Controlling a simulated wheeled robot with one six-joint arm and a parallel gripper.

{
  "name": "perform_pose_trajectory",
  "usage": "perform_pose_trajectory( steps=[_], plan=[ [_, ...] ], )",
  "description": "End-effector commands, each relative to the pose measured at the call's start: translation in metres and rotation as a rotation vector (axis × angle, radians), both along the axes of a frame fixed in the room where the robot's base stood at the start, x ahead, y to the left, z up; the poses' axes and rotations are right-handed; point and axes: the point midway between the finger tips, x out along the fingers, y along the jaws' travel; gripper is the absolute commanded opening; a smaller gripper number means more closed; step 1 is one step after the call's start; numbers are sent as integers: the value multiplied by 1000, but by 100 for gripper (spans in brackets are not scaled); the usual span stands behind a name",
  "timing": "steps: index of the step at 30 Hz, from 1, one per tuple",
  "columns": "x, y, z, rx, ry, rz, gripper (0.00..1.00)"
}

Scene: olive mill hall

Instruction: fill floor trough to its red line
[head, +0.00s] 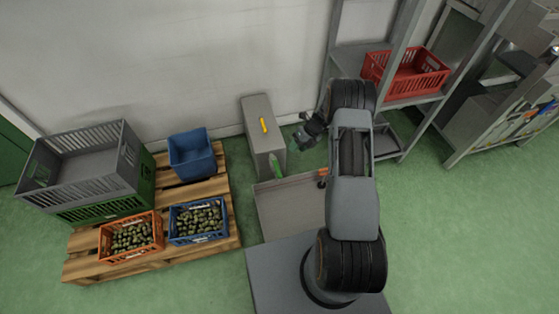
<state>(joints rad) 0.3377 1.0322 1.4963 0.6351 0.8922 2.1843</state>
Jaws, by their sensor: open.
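A shallow grey-brown open tray (285,207), which looks like the floor trough, lies on the green floor in front of my base. My arm covers its right side. I cannot make out a red line or a liquid level in it. Behind it, against the wall, stands a tall grey box (257,108) with a yellow bar or handle (264,125) on top. A small green part (276,166) shows at its lower front, above the tray's far edge. My gripper (301,142) is open, just right of the grey box and apart from the yellow bar; it looks empty.
A wooden pallet (222,212) at left holds grey and green crates, an empty-looking blue bin (192,154), and orange and blue crates of olives. A metal rack (385,100) with a red crate (407,73) stands right of my arm. Floor at lower right is clear.

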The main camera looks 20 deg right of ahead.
Motion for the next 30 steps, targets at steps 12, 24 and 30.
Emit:
perform_pose_trajectory(
  steps=[12,24,30],
  plan=[
    [1,27,-24,2,84,-122,45],
    [1,62,-90,2,81,-123,45],
    [1,74,-110,2,81,-123,45]
  ],
)
